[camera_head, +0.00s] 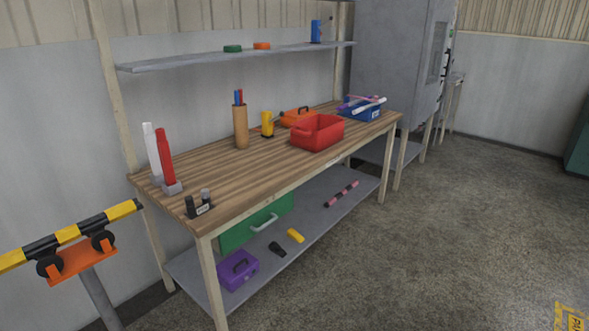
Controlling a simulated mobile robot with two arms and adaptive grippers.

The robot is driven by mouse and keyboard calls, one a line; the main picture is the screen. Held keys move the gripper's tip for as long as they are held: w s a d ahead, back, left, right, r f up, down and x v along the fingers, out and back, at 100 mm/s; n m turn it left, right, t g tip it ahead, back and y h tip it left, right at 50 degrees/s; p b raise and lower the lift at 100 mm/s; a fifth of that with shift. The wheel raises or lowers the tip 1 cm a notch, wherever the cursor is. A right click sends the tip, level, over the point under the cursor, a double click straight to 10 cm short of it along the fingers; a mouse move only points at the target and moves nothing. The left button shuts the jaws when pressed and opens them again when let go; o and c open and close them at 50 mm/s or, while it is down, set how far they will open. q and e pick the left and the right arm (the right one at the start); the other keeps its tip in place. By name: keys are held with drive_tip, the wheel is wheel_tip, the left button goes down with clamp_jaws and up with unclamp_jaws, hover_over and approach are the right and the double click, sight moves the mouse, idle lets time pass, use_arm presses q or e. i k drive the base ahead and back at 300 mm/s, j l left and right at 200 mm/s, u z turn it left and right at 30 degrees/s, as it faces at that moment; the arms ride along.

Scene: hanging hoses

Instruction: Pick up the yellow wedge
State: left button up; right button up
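A small yellow piece (295,236) lies on the grey lower shelf of the workbench, toward its front edge; it looks like the yellow wedge, though its exact shape is too small to tell. A small black piece (277,248) lies just left of it. Another yellow object (267,123), upright with a dark base, stands on the wooden bench top; I cannot tell what it is. Neither of my grippers is in view.
The wooden bench top (230,172) holds a red bin (318,133), a blue bin and red and white cylinders. The lower shelf (318,213) also has a purple box (237,270). A striped bar (68,235) stands at left. Floor in front is clear.

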sight(292, 233)
drive_tip(key=i+l+u, duration=0.15)
drive_tip(key=i+l, duration=0.55)
drive_tip(key=i, duration=0.2)
drive_tip(key=i+l+u, duration=0.15)
drive_tip(key=i+l, duration=0.65)
drive_tip(key=i, duration=0.1)
